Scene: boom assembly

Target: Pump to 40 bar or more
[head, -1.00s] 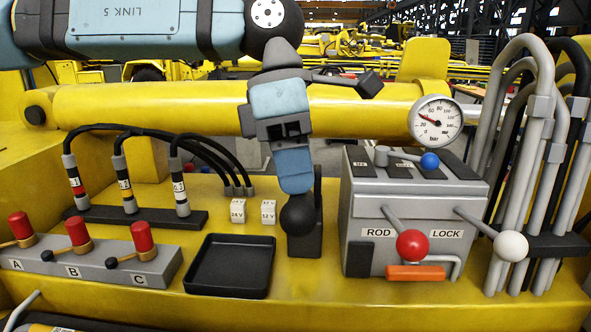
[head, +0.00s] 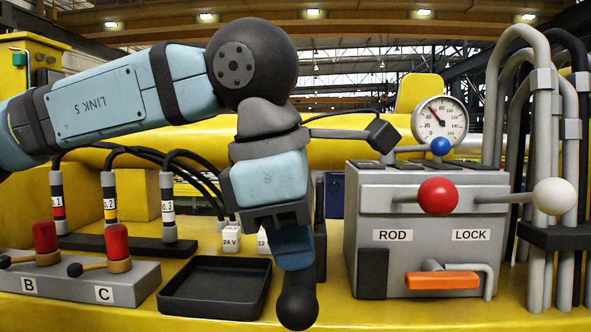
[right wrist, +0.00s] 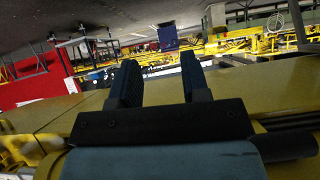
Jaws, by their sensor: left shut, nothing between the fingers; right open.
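The round white pressure gauge (head: 440,122) stands above the grey control box (head: 425,225). Its red needle points up and left, roughly between the 40 and 60 marks; the small print prevents an exact reading. My left gripper (head: 296,262) is shut and empty, pointing down in the middle of the head view. A black ball knob (head: 298,303), apparently the pump lever's, sits right under its fingertips; whether they touch is unclear. The lever's shaft is hidden. My right gripper (right wrist: 158,65) is open and empty in the right wrist view, away from the panel.
The box carries a red knob (head: 438,196), a white knob (head: 554,196), a blue knob (head: 440,146) and an orange handle (head: 442,281). An empty black tray (head: 215,289) lies left of my left gripper. Red-capped levers (head: 117,242) stand further left; grey pipes (head: 540,170) rise at right.

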